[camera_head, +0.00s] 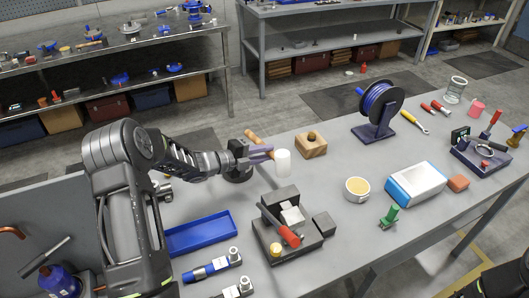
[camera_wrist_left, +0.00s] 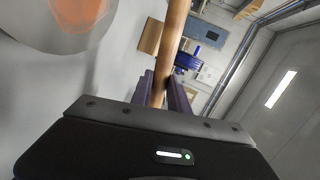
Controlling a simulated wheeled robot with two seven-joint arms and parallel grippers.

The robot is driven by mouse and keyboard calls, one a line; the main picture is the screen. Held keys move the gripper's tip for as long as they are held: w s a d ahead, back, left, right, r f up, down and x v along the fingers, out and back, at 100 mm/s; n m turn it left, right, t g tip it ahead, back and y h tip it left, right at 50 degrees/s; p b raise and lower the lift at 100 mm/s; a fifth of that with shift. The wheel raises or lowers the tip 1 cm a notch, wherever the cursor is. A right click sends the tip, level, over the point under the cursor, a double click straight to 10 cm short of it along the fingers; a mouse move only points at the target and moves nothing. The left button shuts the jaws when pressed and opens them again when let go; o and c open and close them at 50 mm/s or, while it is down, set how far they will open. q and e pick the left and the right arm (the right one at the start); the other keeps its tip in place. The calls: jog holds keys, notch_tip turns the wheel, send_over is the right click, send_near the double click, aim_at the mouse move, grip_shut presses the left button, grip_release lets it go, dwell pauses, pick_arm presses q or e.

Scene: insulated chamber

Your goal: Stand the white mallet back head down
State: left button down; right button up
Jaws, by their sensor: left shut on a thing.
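The white mallet has a white cylindrical head (camera_head: 283,163) and a wooden handle (camera_head: 254,138). My left gripper (camera_head: 264,152) is shut around the handle and holds the mallet above the bench. The handle slants, with the head at its lower right end in the head view. My right gripper is not in view.
A wooden block (camera_head: 311,148) with a dark knob or hole stands right of the mallet. A dark fixture (camera_head: 291,252) with a red-handled tool and a blue tray (camera_head: 202,233) are nearer. A blue cable spool (camera_head: 378,108) is farther right.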

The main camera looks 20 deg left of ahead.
pick_arm(q)
jog(key=b, duration=0.3)
send_over(264, 177)
jog(key=shift+d+f, duration=0.1)
jog(key=shift+f, duration=3.2)
jog(key=shift+p, duration=0.3)
jog(key=shift+f+b, duration=0.95)
jog(key=shift+b, duration=0.1)
